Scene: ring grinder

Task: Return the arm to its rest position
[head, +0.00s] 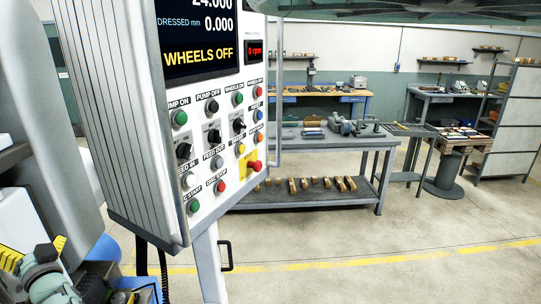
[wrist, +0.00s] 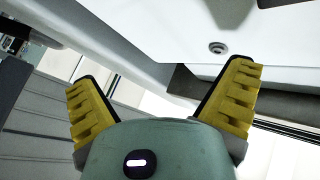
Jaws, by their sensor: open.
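My gripper shows in the wrist view (wrist: 160,78), its two yellow-padded fingers spread wide with nothing between them. White and grey machine surfaces with a round bolt (wrist: 217,47) lie beyond the fingers. In the head view my gripper (head: 35,252) is at the lower left corner, partly cut off by the frame edge. It is beside the grey-white machine body (head: 60,130), left of the control panel (head: 215,130). Whether it touches the machine cannot be told.
The panel screen reads "WHEELS OFF", with several buttons and a red stop knob (head: 254,166) below. A grey workbench (head: 340,140) with tools stands behind. Shelving (head: 510,120) is at the right. The floor (head: 400,235) at front right is clear, with a yellow line.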

